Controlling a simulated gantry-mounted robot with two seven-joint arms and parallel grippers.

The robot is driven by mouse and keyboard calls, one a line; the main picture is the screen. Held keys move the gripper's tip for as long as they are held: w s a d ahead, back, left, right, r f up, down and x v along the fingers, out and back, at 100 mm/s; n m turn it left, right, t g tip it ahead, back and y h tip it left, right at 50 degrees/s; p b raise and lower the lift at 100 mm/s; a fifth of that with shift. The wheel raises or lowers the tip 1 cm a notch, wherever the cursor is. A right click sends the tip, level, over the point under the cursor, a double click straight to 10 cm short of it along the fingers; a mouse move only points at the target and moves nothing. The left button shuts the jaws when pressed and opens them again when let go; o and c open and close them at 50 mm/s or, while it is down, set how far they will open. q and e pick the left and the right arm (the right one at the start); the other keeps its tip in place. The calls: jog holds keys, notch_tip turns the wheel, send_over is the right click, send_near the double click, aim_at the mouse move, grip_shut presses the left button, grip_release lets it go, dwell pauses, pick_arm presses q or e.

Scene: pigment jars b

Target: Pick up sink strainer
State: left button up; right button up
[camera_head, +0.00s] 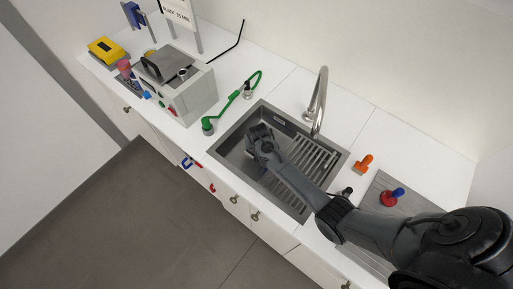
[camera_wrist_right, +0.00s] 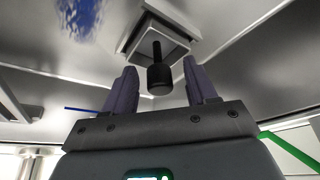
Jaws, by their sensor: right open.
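The sink strainer (camera_wrist_right: 159,74) shows in the right wrist view as a black knob on a stem, above a square drain recess (camera_wrist_right: 172,22) in the sink floor. My right gripper (camera_wrist_right: 163,80) is open, with one purple-grey finger on each side of the knob. The gaps between fingers and knob are visible, so the jaws are not closed on it. In the head view my right arm reaches into the grey sink (camera_head: 228,133), with the right gripper (camera_head: 263,160) low in the basin's left half. The strainer is hidden there behind the arm. My left gripper is not in view.
A slatted rack (camera_head: 312,158) covers the basin's right part. A tall faucet (camera_head: 319,100) stands behind the sink. A green hose-like item (camera_head: 236,97) lies to the left, beside a grey box-shaped device (camera_head: 190,98). Orange (camera_head: 362,163) and red-blue (camera_head: 391,198) items stand at right.

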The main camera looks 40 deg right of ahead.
grip_shut()
